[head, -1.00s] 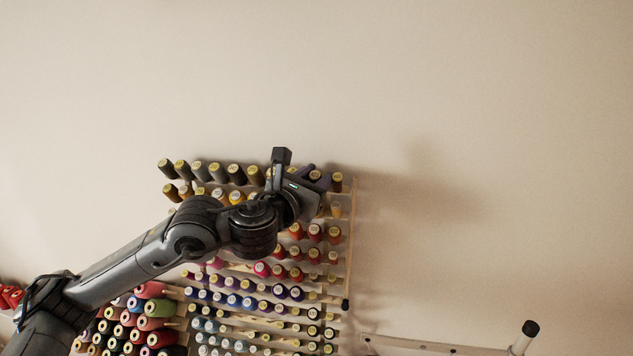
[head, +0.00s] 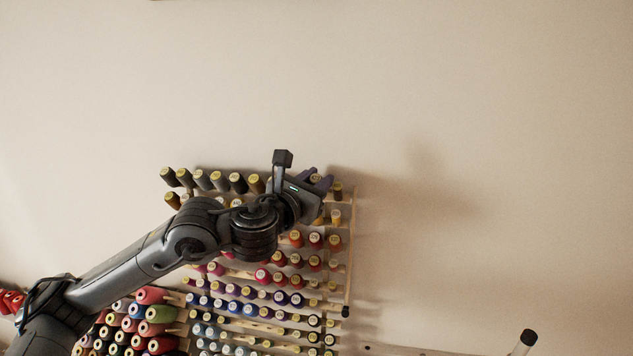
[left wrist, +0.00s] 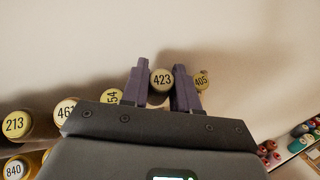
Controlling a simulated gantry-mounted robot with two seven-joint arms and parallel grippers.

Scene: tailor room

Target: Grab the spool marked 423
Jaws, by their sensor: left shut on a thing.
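The spool marked 423 (left wrist: 162,79) shows in the left wrist view, its pale yellow end with dark digits facing the camera. My left gripper (left wrist: 162,84) has its two purple fingers on either side of this spool and is shut on it. In the head view the left gripper (head: 320,181) is at the right part of the rack's top row, and its fingers and wrist hide much of the spool there. My right gripper is in neither view.
Spool 405 (left wrist: 202,80) is close beside the right finger, and spool 454 (left wrist: 112,97) is beside the left one. Spools 461 (left wrist: 65,111) and 213 (left wrist: 15,124) are further left. The wooden rack (head: 350,250) holds several rows of thread. The wall (head: 480,120) right of it is bare.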

